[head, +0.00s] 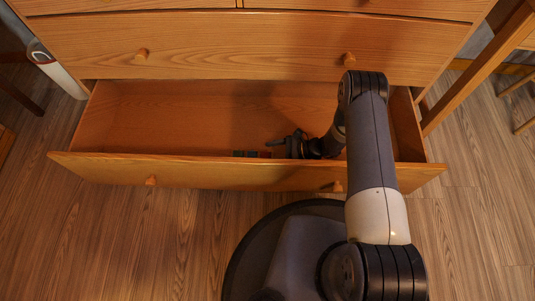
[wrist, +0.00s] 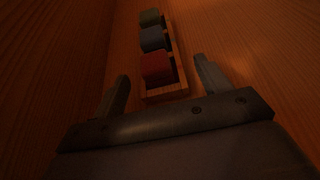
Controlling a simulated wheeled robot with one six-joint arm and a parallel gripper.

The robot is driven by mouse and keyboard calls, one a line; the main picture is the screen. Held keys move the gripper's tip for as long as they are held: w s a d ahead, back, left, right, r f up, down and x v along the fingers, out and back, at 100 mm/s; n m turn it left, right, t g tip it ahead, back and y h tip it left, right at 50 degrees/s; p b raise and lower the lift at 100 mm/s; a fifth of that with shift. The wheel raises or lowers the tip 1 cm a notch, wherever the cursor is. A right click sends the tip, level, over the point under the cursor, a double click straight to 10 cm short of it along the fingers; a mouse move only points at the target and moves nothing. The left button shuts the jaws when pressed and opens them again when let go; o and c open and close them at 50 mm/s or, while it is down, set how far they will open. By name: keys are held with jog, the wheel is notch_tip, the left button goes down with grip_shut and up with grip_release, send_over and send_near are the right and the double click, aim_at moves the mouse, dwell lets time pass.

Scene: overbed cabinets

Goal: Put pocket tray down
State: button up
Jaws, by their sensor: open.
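The pocket tray (wrist: 166,92) is a narrow wooden tray holding a red, a blue and a green block-like item in a row. It rests on the drawer floor, and in the head view only a small part of its contents (head: 245,154) shows past the drawer front. My gripper (head: 281,141) reaches down inside the open bottom drawer. In the wrist view my gripper (wrist: 160,82) is open, with its two fingers spread on either side of the tray's near end. The fingers appear apart from the tray.
The bottom drawer (head: 150,110) is pulled out, and its left part is empty. Its front panel (head: 110,169) stands between my base and the tray. The closed drawer (head: 230,45) above has two knobs. A wooden leg (head: 470,75) stands at the right.

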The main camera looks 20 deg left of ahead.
jog(key=p+v, duration=0.2)
jog(key=v, duration=0.7)
jog(key=shift+w+d+r, duration=0.1)
jog(key=shift+d+r, duration=0.1)
jog(key=shift+d, duration=0.1)
